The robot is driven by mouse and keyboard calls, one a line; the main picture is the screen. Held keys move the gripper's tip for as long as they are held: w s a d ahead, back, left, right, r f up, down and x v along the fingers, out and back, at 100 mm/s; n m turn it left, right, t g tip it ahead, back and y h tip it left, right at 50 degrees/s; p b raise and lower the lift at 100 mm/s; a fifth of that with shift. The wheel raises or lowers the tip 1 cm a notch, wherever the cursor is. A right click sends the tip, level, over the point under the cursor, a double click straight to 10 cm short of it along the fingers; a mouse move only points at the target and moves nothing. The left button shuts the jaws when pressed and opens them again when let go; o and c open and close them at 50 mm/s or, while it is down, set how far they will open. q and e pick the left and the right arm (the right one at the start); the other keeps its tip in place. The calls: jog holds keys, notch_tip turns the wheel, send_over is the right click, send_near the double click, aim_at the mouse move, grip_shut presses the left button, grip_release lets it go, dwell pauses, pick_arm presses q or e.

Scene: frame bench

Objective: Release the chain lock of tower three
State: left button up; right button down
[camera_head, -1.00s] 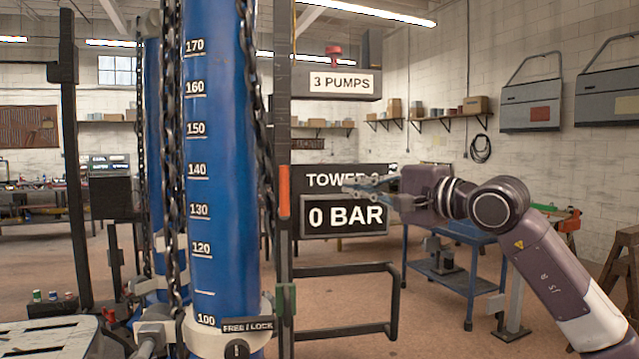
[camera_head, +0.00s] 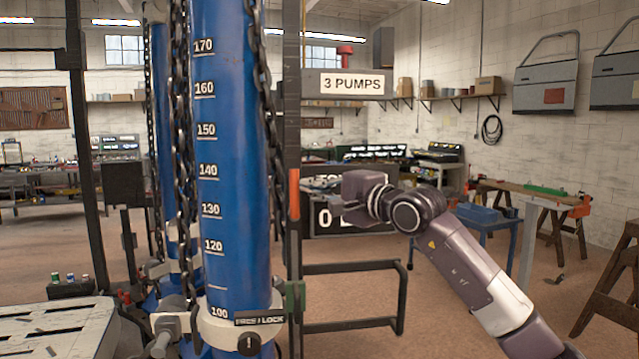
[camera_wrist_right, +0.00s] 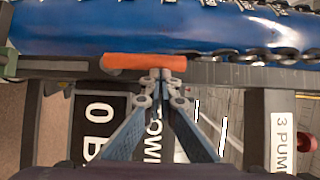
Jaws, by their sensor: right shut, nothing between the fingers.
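The blue tower column (camera_head: 228,150) stands upright with white scale marks, and dark chains (camera_head: 268,120) hang beside it. At its foot a pale collar (camera_head: 222,333) carries a FREE / LOCK plate (camera_head: 260,317) and a dark round knob (camera_head: 249,344). An orange grip (camera_head: 294,192) sits on the dark upright to the right of the column. My right gripper (camera_head: 312,186) is shut and empty, just right of this grip. In the right wrist view its fingertips (camera_wrist_right: 160,80) come together right at the orange grip (camera_wrist_right: 145,62); contact cannot be told. My left gripper is out of view.
A dark box marked 3 PUMPS (camera_head: 345,84) juts out above my right gripper. The sign panel (camera_head: 350,222) behind it is partly covered by my arm. A black bar frame (camera_head: 350,267) stands below. A pale slotted table (camera_head: 60,330) is at lower left.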

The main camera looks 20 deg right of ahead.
jog(key=shift+r, duration=0.1)
dwell(0.3)
jog(key=shift+a+n+p, duration=0.25)
jog(key=shift+n+p, duration=0.05)
jog(key=shift+p, duration=0.05)
jog(key=shift+a+r+n+g+h+p, duration=0.3)
jog(key=shift+n+g+h+p, duration=0.1)
jog(key=shift+p, duration=0.1)
jog(key=shift+w+a+r+n+p, duration=0.1)
jog(key=shift+a+n+p, duration=0.15)
jog(key=shift+n+p, duration=0.1)
jog(key=shift+a+r+n+g+h+p, duration=0.1)
jog(key=shift+a+n+g+h+p, duration=0.2)
jog(key=shift+a+n+g, duration=0.2)
jog(key=shift+w+a+f+n+g+h, duration=0.15)
jog(key=shift+w+a+f+n+h, duration=0.15)
jog(key=shift+a, duration=0.55)
jog(key=shift+w+a+f+n+g+h, duration=0.1)
jog(key=shift+a+f+n+g+h, duration=0.25)
jog(key=shift+a, duration=0.55)
jog(key=shift+w+a+f+n+h, duration=0.2)
jog(key=shift+a+n, duration=0.2)
jog(key=shift+a, duration=0.55)
